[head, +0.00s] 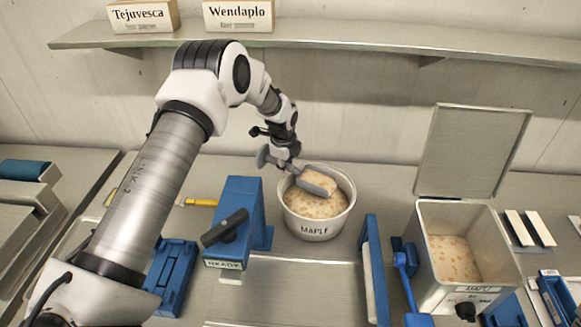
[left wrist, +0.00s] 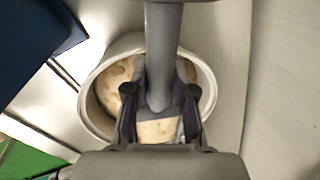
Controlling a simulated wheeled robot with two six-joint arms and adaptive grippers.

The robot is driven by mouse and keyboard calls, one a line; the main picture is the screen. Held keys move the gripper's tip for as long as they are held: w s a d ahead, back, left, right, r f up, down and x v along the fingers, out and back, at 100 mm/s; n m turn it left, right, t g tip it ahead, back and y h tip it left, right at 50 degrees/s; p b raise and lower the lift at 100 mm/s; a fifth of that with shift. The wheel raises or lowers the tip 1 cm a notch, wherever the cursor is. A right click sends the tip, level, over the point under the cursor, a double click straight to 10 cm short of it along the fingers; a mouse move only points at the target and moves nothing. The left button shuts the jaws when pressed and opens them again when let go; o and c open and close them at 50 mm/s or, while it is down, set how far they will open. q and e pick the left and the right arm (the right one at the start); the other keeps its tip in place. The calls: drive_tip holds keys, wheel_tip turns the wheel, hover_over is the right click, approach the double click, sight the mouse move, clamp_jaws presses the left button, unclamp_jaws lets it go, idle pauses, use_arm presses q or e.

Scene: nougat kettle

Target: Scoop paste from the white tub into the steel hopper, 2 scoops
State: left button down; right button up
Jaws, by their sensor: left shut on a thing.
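The white tub (head: 314,228), labelled MAPLE, stands on the bench and holds pale paste with tan bits. My left gripper (head: 287,157) is above the tub's back left rim, shut on the grey scoop (head: 319,181). The scoop's bowl is over the tub's opening and carries paste; whether it touches the paste below I cannot tell. In the left wrist view the scoop's handle (left wrist: 163,60) runs between the fingers, with the tub (left wrist: 92,108) behind, partly hidden. The steel hopper (head: 433,285) stands at the right with its lid up and similar paste inside. My right gripper is not in view.
A blue block with a black handle (head: 237,215) stands left of the tub. A blue upright plate (head: 373,270) and a blue lever (head: 405,265) stand between tub and hopper. A shelf (head: 330,35) with two labelled boxes runs above the back.

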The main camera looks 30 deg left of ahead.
use_arm(q)
drive_tip(key=shift+a+r+h, duration=0.15)
drive_tip(key=shift+a+r, duration=0.05)
drive_tip(key=shift+r, duration=0.3)
drive_tip(key=shift+a+r+h, duration=0.15)
drive_tip(key=shift+r, duration=0.3)
drive_tip(key=shift+h, duration=0.3)
drive_tip(key=shift+a+r, duration=0.15)
drive_tip(key=shift+r, duration=1.1)
drive_tip(key=shift+a+r, duration=0.15)
drive_tip(key=shift+r, duration=1.05)
